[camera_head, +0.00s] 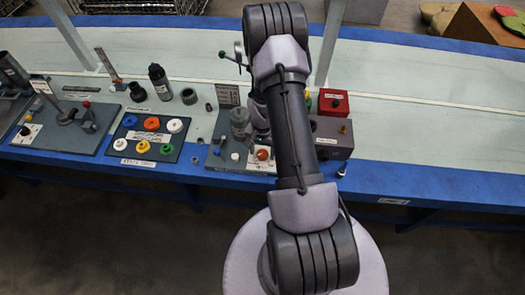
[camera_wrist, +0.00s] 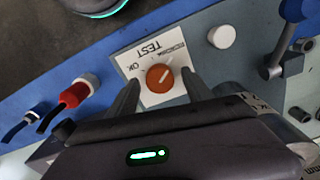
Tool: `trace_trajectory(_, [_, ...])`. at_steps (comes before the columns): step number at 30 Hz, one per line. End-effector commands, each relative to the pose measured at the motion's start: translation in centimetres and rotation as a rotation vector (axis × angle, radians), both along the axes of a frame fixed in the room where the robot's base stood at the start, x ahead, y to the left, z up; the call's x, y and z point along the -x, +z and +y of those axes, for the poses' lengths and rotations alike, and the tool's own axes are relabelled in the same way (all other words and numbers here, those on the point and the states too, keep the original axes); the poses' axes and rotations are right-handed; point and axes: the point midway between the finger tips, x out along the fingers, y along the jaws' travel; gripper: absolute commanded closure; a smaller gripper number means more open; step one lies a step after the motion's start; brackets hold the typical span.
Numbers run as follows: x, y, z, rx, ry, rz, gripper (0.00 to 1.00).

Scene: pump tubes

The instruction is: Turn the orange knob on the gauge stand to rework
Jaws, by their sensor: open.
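The orange knob (camera_wrist: 159,78) sits on a white label plate (camera_wrist: 150,55) marked OK, TEST and a smaller word that looks like REWORK. Its white pointer line slants to the upper right in the wrist view, towards the side of that smaller word. In the head view the knob (camera_head: 263,154) shows at the front of the grey gauge stand (camera_head: 222,160), just left of my arm. My gripper (camera_wrist: 160,79) is open, with one finger on each side of the knob. I cannot tell whether the fingers touch it.
A white button (camera_wrist: 221,37) and a lever (camera_wrist: 277,50) are beside the knob. Red and white plugs (camera_wrist: 75,93) lie on the other side. A red box (camera_head: 333,102) stands right of my arm. A tray of coloured rings (camera_head: 183,152) is to the left.

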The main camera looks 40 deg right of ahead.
Motion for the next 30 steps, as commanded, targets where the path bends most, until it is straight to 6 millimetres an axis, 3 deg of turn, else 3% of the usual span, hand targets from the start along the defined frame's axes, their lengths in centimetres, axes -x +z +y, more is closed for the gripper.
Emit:
trace_trajectory(4, [-0.1, 3.5, -0.1, 0.002, 0.000, -0.003, 0.41])
trace_trajectory(12, [-0.1, 12.5, -0.1, 0.002, 0.000, -0.004, 0.41])
trace_trajectory(15, [-0.1, 14.9, -0.1, 0.002, 0.000, -0.004, 0.41])
trace_trajectory(21, [0.0, 17.0, 0.0, 0.001, 0.000, 0.000, 0.41])
trace_trajectory(30, [0.0, 17.1, 0.0, 0.001, 0.000, 0.000, 0.41])
